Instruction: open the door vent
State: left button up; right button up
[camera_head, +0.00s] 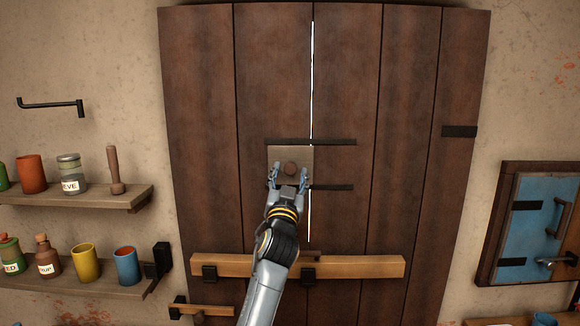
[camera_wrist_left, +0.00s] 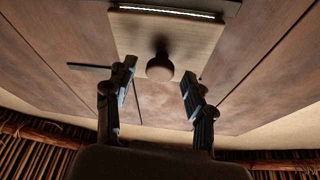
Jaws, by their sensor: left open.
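The door vent is a small wooden panel (camera_head: 304,155) between two dark horizontal rails on the brown plank door. A round brown knob (camera_head: 291,168) sits on the panel. My left gripper (camera_head: 289,176) is open in front of the panel, with its fingers on either side of the knob's lower part. In the left wrist view the panel (camera_wrist_left: 195,35) shows with a bright slit along its edge. The knob (camera_wrist_left: 160,67) is between and just beyond the open fingertips (camera_wrist_left: 158,82), apart from both. My right gripper is not in view.
Shelves (camera_head: 120,197) with jars and cups stand at the left. A blue hatch (camera_head: 535,215) is at the right. The upper door is clear.

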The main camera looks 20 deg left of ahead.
pick_arm(q)
jog(key=shift+w+r, duration=0.2)
jog(key=shift+w, duration=0.25)
